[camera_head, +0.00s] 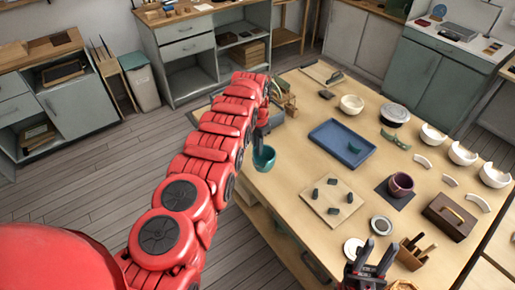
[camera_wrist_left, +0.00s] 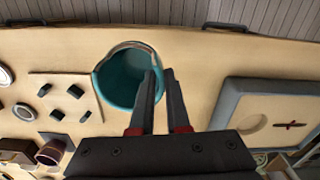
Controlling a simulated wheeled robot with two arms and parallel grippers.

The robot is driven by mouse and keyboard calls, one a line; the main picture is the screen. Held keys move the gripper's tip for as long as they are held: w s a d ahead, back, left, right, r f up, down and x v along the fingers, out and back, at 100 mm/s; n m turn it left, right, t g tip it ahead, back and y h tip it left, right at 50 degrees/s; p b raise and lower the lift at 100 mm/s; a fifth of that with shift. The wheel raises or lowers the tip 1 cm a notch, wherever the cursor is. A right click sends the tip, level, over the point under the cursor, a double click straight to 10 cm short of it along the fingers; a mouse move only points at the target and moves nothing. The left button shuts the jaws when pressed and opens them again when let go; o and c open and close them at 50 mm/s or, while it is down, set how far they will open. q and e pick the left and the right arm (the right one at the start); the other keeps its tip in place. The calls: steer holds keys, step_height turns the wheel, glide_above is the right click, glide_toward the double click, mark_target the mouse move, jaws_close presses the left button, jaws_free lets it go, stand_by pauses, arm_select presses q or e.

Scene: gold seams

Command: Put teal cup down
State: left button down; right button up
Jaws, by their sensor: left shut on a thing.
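The teal cup (camera_head: 264,159) is at the left edge of the table in the head view. My left gripper (camera_head: 262,134) is shut on the cup's wall. In the left wrist view the cup (camera_wrist_left: 122,80) shows its open mouth, with an uneven, lighter rim, and the fingers (camera_wrist_left: 161,72) are at its right side. I cannot tell whether its base touches the table. My right gripper (camera_head: 374,250) is at the bottom of the head view, its fingers apart and empty.
A board with dark blocks (camera_head: 332,200) lies beside the cup. A maroon cup (camera_head: 401,184), white bowls (camera_head: 462,152) and a brown box (camera_head: 450,216) stand on the right. Bare tabletop (camera_head: 290,165) lies right of the cup.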

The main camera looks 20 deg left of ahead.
arm_select(q)
steer(key=shift+w+r, duration=0.1)
steer(key=shift+r, duration=0.05)
steer(key=shift+a+r, duration=0.15)
steer(key=shift+r, duration=0.3)
steer(key=shift+w+r+n, duration=0.1)
steer(key=shift+r+n, duration=0.15)
steer(key=shift+n, duration=0.05)
steer(key=shift+d, duration=0.2)
steer(key=shift+a+r+n+b, duration=0.2)
steer(key=shift+r+n+b, duration=0.3)
steer(key=shift+r, duration=0.7)
